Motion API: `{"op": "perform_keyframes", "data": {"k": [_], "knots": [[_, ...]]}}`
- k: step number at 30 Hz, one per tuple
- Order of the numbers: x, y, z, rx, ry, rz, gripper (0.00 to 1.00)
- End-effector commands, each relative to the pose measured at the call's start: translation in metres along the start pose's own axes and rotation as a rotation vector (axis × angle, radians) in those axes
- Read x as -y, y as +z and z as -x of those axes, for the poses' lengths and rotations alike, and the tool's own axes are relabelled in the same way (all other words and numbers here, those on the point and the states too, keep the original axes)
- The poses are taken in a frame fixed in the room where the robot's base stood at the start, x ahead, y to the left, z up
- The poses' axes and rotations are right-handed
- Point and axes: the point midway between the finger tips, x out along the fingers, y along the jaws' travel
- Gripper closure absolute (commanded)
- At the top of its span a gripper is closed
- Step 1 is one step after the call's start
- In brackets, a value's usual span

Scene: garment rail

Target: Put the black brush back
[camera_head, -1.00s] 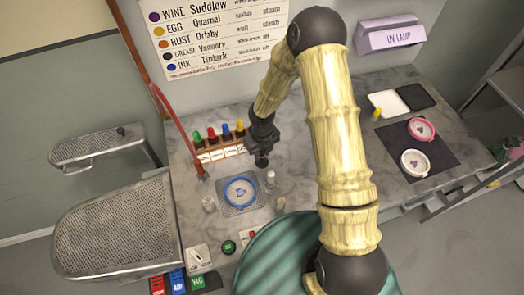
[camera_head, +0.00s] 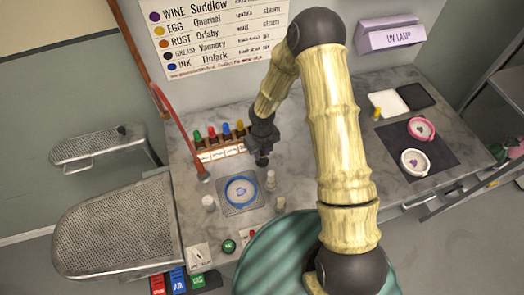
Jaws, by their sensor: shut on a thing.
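My gripper (camera_head: 262,151) hangs just right of the brush rack and above the counter, behind the blue-rimmed dish. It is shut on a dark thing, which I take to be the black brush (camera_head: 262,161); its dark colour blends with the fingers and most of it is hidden. The brush rack (camera_head: 222,150) is a brown block with white labels on its front. The rack's right end, nearest my gripper, is partly covered by my gripper.
A blue-rimmed dish (camera_head: 241,190) sits on a mesh plate, with small white bottles (camera_head: 270,180) beside it. A red hose (camera_head: 181,128) rises left of the rack.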

Motion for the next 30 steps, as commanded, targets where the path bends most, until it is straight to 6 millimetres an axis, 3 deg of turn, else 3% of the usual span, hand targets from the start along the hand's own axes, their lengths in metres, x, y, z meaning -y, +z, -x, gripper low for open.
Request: {"op": "perform_keyframes", "data": {"k": [30], "knots": [[0.0, 0.0, -0.013, 0.0, 0.0, 0.001, 0.97]]}}
